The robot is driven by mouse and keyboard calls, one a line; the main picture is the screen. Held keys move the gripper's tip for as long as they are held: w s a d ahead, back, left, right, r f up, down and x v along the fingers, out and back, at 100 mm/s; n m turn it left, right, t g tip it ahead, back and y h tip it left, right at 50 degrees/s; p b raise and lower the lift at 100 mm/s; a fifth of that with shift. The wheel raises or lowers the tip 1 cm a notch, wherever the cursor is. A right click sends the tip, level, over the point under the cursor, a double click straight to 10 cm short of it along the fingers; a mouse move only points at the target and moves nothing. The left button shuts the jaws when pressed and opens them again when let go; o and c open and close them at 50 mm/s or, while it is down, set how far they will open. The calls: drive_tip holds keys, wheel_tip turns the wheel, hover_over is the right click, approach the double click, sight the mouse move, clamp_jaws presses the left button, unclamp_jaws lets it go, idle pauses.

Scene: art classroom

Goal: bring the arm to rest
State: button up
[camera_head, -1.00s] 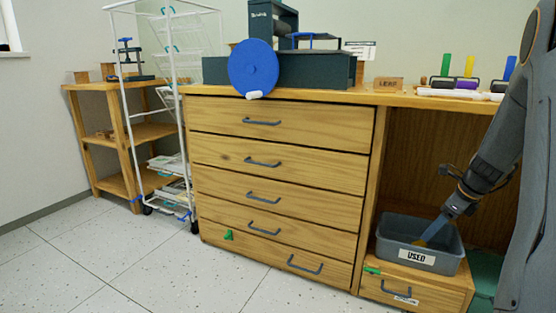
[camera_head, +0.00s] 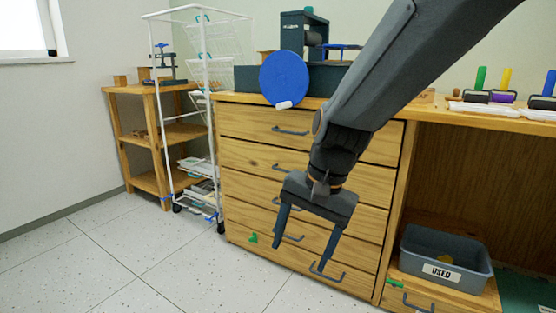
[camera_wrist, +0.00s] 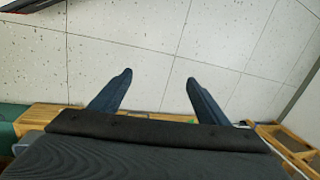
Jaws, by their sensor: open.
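My gripper (camera_head: 300,258) is open and empty in the head view. It hangs in the air in front of the wooden drawer cabinet (camera_head: 245,172), fingers pointing down. My arm reaches in from the upper right and hides part of the drawers and countertop. In the wrist view my gripper (camera_wrist: 158,88) shows two spread fingers with only floor tiles between them.
A grey bin labelled USED (camera_head: 420,250) stands on a low drawer at the right, with something yellowish inside. A white wire rack (camera_head: 160,100) and wooden shelf (camera_head: 125,140) stand left. Paint rollers (camera_head: 503,95) sit on the counter. The floor (camera_head: 130,260) at left is clear.

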drive_tip(key=s+a+r+n+p, duration=0.1)
drive_tip(key=s+a+n, duration=0.2)
drive_tip(key=s+n, duration=0.5)
drive_tip(key=s+a+r+n+p, duration=0.1)
drive_tip(key=s+a+n, duration=0.25)
drive_tip(key=s, duration=0.75)
drive_tip(key=d+r+m+h+p, duration=0.1)
drive_tip(key=d+r+m+p, duration=0.2)
drive_tip(key=d+r+p, duration=0.7)
drive_tip(key=d+r+m+h+p, duration=0.1)
drive_tip(key=d+r+m+p, duration=0.2)
drive_tip(key=d+r+p, duration=0.8)
wheel_tip(320, 180, up, 8)
drive_tip(key=p, duration=1.6)
drive_tip(key=shift+s+f+g+p, duration=0.25)
drive_tip(key=shift+g+p, duration=0.05)
drive_tip(key=shift+g, duration=0.1)
drive_tip(key=shift+m, duration=0.25)
